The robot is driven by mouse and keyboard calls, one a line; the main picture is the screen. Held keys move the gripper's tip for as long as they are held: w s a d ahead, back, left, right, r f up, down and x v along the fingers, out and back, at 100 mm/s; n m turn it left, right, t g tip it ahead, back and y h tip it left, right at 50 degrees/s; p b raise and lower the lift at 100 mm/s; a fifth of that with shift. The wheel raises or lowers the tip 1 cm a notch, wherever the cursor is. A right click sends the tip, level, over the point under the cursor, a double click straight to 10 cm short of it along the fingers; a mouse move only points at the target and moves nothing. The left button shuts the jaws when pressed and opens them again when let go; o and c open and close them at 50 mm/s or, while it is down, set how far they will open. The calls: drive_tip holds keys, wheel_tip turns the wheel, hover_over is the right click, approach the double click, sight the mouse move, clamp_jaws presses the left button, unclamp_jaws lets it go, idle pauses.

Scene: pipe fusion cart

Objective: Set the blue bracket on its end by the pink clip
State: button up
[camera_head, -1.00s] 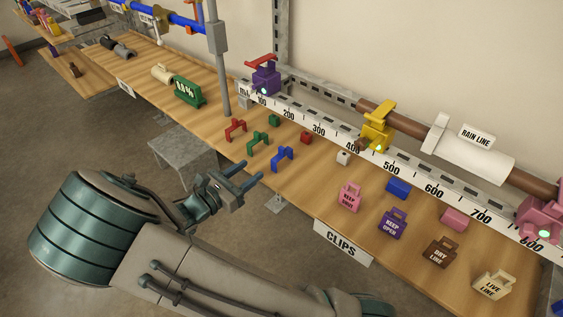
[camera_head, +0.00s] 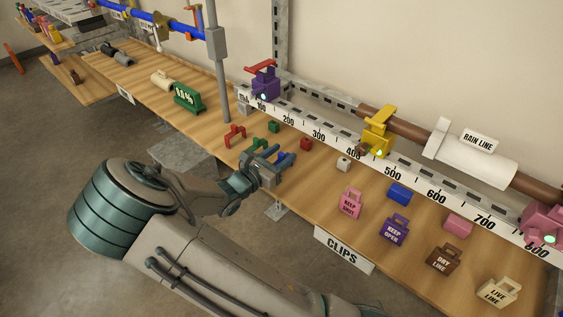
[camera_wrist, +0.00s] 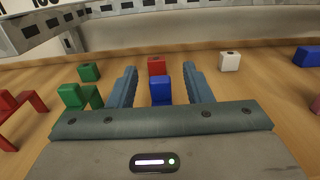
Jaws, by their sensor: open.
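The blue bracket (camera_head: 283,159) stands on the bench and is partly hidden by my gripper in the head view. In the wrist view the blue bracket (camera_wrist: 160,91) lies between my two fingers, with a gap on each side. My gripper (camera_head: 281,154) is open around it; it also shows in the wrist view (camera_wrist: 160,72). A pink clamp-like piece (camera_head: 544,222) with a green light sits at the right end of the numbered rail. A pink KEEP SHUT tag (camera_head: 351,204) stands on the bench; I cannot tell which pink piece is the clip.
A red bracket (camera_head: 234,133) and a green bracket (camera_wrist: 80,97) stand left of the blue one. Small green, red (camera_head: 306,144) and white (camera_head: 344,164) blocks lie behind. A blue block (camera_head: 399,193) and several tags stand to the right. The rail (camera_head: 330,137) bounds the back.

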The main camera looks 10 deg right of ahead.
drive_tip(key=shift+w+d, duration=0.3)
clamp_jaws()
drive_tip(key=shift+r, duration=0.1)
wheel_tip(320, 180, up, 28)
drive_tip(key=p, duration=0.5)
drive_tip(key=shift+p, duration=0.3)
